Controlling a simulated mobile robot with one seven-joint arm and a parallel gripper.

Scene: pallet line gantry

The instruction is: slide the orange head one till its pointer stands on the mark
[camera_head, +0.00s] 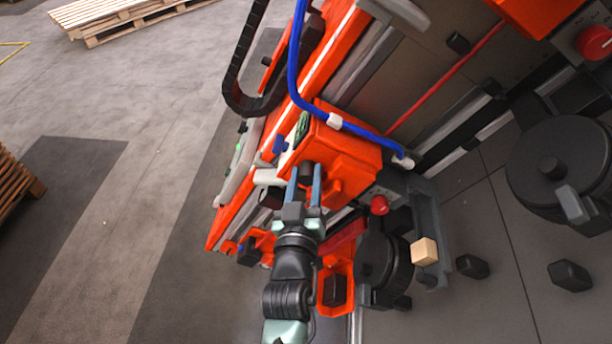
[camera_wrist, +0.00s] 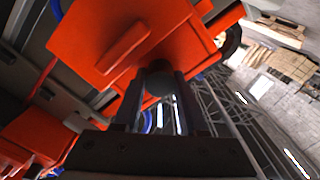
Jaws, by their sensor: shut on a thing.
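My gripper (camera_head: 304,174) is shut on this knob, with one finger on each side; the fingers also show in the wrist view (camera_wrist: 156,103). The fingers and knob hide part of the head's face. I cannot make out the pointer or the mark clearly in either view.
A blue hose (camera_head: 291,75) and a black cable chain (camera_head: 234,95) run close to the head. A second orange head (camera_head: 541,14) is at the top right. Open floor is at left.

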